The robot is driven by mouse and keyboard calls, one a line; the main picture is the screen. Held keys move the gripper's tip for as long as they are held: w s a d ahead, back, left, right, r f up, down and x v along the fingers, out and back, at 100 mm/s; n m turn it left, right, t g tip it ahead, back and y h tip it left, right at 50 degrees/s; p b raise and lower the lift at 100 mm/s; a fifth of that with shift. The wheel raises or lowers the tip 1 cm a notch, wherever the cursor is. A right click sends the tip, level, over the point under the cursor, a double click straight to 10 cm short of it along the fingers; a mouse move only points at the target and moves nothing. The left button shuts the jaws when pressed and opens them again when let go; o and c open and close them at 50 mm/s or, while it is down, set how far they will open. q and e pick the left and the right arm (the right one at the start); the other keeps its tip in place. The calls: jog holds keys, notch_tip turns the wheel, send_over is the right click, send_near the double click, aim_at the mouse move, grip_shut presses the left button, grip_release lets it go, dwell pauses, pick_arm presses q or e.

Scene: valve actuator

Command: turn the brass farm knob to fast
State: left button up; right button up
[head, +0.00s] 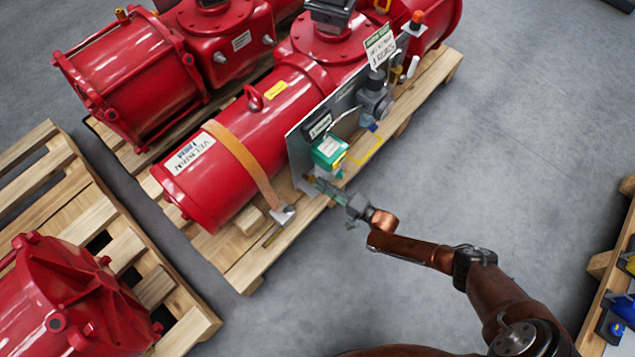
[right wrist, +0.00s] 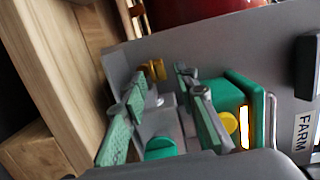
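A small brass-yellow knob (right wrist: 152,70) sits low on the grey panel in the right wrist view, seen between and just beyond my right fingertips. I cannot tell whether they touch it. My right gripper (right wrist: 160,75) is open, with its two green-padded fingers apart on either side of the knob. In the head view, my right gripper (head: 322,184) reaches the lower edge of the panel (head: 299,150), below a green box (head: 328,151). A FARM label (right wrist: 303,132) stands to the right in the wrist view. Fast markings are not readable. My left gripper is not in view.
A yellow round part (right wrist: 229,123) on the green box and a green knob (right wrist: 160,148) are close to the right fingers. The panel stands beside a red actuator (head: 238,140) strapped on a wooden pallet (head: 245,272).

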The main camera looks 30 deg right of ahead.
jog(key=v, duration=0.9)
jog(key=shift+s, duration=0.2)
